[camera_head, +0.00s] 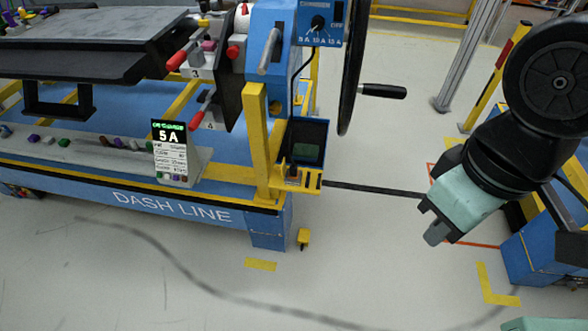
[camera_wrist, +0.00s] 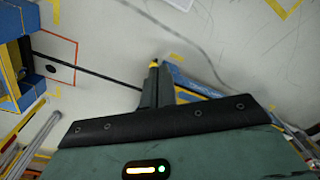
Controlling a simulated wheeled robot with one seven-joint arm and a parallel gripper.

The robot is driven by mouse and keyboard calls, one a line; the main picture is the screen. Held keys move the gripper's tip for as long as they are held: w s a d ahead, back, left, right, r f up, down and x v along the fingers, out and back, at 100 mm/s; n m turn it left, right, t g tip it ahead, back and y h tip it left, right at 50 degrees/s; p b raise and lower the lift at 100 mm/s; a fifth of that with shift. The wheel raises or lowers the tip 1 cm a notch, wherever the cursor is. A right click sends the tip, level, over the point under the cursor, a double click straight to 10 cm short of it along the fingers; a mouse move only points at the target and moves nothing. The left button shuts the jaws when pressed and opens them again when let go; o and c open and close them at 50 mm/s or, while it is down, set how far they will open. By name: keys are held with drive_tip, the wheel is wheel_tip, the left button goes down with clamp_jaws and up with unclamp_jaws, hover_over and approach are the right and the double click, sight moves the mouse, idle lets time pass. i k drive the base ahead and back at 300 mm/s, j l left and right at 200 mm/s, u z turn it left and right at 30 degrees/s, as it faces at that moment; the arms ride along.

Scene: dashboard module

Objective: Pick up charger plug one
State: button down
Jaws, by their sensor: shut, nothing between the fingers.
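No part can be made out for certain as charger plug one. A small dark piece (camera_head: 293,174) sits in the yellow bracket (camera_head: 308,187) on the front of the cart; it is too small to identify. Just above it is an open blue holder (camera_head: 323,130) with a dark inside. Above that is a blue charger box (camera_head: 320,28) with a knob and amp marks. My gripper (camera_head: 432,222) is to the right of the bracket, well apart from it, over the floor. In the wrist view its fingers (camera_wrist: 154,75) are together and empty.
The blue cart marked DASH LINE (camera_head: 190,207) fills the left. A black handwheel handle (camera_head: 382,91) juts out near the charger box. A dark bar or cable (camera_head: 372,189) runs from the bracket to the right. A blue box (camera_head: 540,250) stands at right. Floor in front is clear.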

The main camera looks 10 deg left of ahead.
sight(293, 174)
drive_tip(key=i+j+z, duration=0.25)
drive_tip(key=i+j, duration=0.15)
drive_tip(key=i+j+z, duration=0.25)
drive_tip(key=j, duration=0.2)
drive_tip(key=i, duration=0.05)
